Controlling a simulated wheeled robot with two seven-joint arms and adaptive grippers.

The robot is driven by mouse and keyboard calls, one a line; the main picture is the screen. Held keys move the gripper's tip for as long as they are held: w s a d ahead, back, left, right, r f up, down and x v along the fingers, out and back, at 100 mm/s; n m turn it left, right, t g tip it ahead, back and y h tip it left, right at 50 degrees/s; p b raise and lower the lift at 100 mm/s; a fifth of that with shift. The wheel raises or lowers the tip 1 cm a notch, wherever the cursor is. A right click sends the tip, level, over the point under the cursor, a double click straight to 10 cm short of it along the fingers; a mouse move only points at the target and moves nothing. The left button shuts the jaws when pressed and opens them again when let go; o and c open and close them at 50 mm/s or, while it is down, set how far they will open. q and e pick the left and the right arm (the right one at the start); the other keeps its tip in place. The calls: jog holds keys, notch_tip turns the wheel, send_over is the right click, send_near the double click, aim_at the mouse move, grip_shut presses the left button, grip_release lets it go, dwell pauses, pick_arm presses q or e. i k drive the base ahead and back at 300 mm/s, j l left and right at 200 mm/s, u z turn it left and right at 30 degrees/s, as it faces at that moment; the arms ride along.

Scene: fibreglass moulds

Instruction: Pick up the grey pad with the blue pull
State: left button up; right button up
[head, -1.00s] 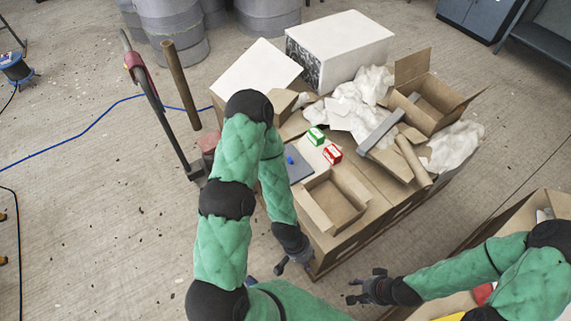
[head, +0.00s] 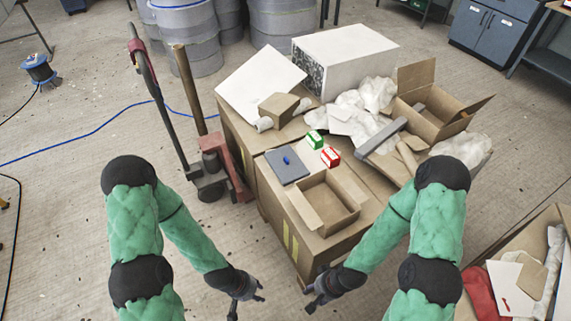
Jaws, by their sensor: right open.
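My right gripper (head: 308,298) is near the front face of the boxes, open and empty. Neither gripper touches the pad.
A pallet jack (head: 212,165) stands left. White crumpled material and a grey bar (head: 381,136) lie right.

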aim_at(288, 168)
jog(key=j, duration=0.5)
jog(key=i+j+z, duration=0.1)
jog(key=i+j, duration=0.35)
jog(key=j, duration=0.3)
jog(key=i+j+z, duration=0.15)
jog(key=i+j, duration=0.1)
jog(key=i, duration=0.35)
jog(key=z, duration=0.05)
